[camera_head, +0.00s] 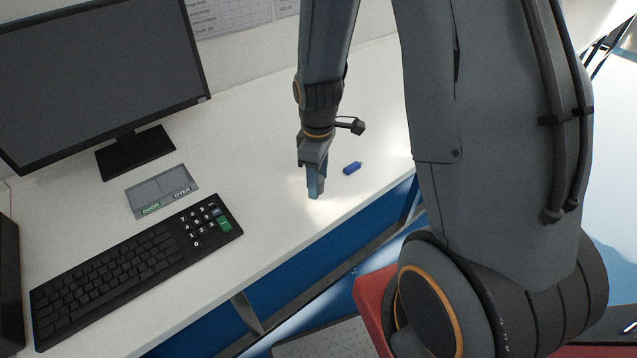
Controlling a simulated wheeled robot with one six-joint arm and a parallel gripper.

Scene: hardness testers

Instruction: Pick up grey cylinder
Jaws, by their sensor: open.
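My gripper (314,188) points straight down over the white table near its front edge. Its fingertips are at or just above the tabletop; I cannot tell if they touch it. It is open, but the gap between the fingers is hard to see from here. No grey cylinder is visible; the gripper may hide something small at its tips. A small blue cylinder-like piece (352,168) lies on its side on the table, just right of the gripper and apart from it.
Left of the gripper are a grey tray (150,190) with GOOD and OVER labels, a black keyboard (110,268) and a monitor (95,75) on a stand. The white table (250,125) is clear behind the gripper. A red surface (372,300) is below the table's front edge.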

